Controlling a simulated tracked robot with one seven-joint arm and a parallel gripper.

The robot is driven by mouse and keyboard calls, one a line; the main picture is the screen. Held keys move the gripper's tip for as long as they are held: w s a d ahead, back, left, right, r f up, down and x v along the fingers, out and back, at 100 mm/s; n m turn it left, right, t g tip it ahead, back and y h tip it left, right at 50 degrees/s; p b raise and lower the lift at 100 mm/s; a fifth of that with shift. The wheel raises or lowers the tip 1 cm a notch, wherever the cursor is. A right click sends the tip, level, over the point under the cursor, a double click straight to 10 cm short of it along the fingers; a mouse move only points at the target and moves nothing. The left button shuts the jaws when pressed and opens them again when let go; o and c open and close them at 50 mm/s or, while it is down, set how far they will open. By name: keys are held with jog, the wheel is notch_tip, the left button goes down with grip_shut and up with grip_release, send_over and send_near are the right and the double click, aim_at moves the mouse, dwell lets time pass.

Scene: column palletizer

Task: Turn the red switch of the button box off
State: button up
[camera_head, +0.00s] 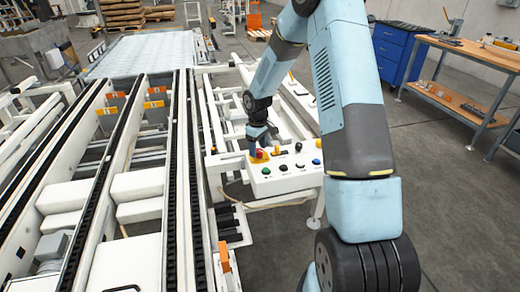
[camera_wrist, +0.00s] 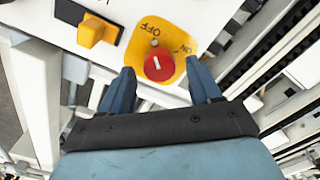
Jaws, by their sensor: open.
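The white button box (camera_head: 288,180) stands in the middle of the head view, with several coloured knobs and buttons on its top. The red switch (camera_wrist: 159,67) sits on a yellow plate (camera_wrist: 165,28) marked OFF and ON in the wrist view. A white line on its knob slants slightly from upright. The switch is partly visible in the head view (camera_head: 261,153). My gripper (camera_wrist: 163,80) is open, with its two blue fingers on either side of the red switch in the wrist view. I cannot tell whether they touch it.
A yellow knob (camera_wrist: 94,31) on a black plate sits left of the switch in the wrist view. A conveyor with black chains (camera_head: 175,180) runs along the left in the head view. A wooden workbench (camera_head: 470,52) and a blue cabinet (camera_head: 393,50) stand at the back right.

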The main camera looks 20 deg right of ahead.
aim_at(258, 150)
notch_tip(258, 150, up, 13)
jog(key=shift+f, duration=0.2)
dwell(0.4)
jog(key=s+d+r+m+t+h, duration=0.1)
jog(key=s+r+m+t, duration=0.25)
jog(key=s+r, duration=1.35)
jog(key=s+r+m+t, duration=0.1)
jog(key=s+r+m, duration=0.1)
jog(key=s, duration=0.8)
jog(key=s+d+r+m+t+y, duration=0.1)
jog(key=s+r, duration=0.3)
jog(key=s, duration=0.6)
jog(key=shift+d+r+m, duration=0.15)
jog(key=shift+r+m, duration=0.05)
jog(key=shift+m, duration=0.55)
